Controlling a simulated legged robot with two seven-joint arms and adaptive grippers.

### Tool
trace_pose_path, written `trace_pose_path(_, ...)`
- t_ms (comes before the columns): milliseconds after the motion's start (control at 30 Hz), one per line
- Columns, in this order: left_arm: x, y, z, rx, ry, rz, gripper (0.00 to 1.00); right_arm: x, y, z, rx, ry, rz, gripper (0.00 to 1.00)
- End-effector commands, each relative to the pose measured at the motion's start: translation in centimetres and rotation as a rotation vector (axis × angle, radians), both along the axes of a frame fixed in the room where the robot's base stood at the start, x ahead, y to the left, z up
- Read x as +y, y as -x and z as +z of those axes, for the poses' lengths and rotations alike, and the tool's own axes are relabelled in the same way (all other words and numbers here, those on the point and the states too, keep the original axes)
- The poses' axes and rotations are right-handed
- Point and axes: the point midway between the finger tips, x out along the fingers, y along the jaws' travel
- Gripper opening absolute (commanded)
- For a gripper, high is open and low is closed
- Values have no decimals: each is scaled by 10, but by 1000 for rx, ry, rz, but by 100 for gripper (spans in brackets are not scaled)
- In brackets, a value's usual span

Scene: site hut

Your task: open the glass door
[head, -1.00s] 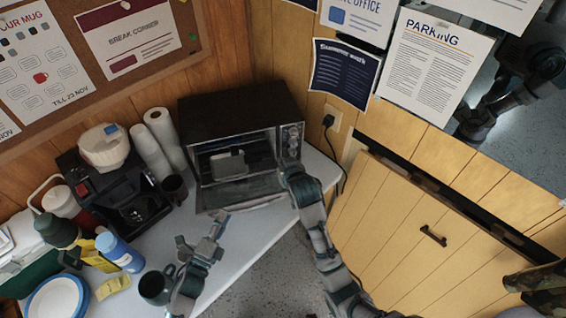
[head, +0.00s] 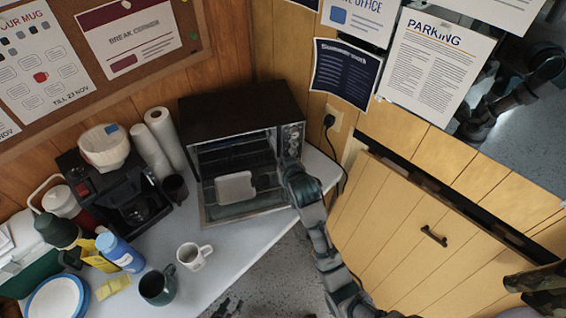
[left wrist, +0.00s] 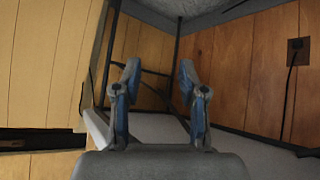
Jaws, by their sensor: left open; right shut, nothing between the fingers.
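The toaster oven (head: 240,105) stands on the white table against the wood wall. Its glass door (head: 250,208) is hinged down at the front, folded far open. A pale square patch shows at the door; I cannot tell whether it is an object or a reflection. My right gripper (head: 289,168) is by the oven's front right side, below the knobs; its fingers are mostly hidden by its own arm. Dark tips of my left gripper (head: 228,307) show at the bottom edge, away from the door. In the left wrist view the left gripper (left wrist: 158,75) is open and empty.
A white mug (head: 194,256) and a dark mug (head: 158,287) stand on the table in front of the oven. A coffee maker (head: 120,190) and paper rolls (head: 160,140) stand to its left. A wooden cabinet (head: 410,235) is at the right.

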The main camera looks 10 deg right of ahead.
Motion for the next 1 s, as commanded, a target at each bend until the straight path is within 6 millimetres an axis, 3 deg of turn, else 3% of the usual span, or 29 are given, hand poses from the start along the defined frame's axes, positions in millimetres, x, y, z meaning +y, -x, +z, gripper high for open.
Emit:
trace_pose_path(100,34,34,-47,224,-142,68,42,-1,0,0,-1,-1,-1,0)
trace_pose_path(233,57,76,-77,429,-233,103,42,-1,0,0,-1,-1,-1,0)
trace_pose_path(433,71,113,-95,583,-280,114,42,0,0,1,1,1,-1,0)
trace_pose_path(800,79,162,-136,617,-292,103,42,0,-2,5,20,3,-1,0)
trace_pose_path(1000,81,173,-145,619,-293,101,42,0,-2,2,24,3,-1,0)
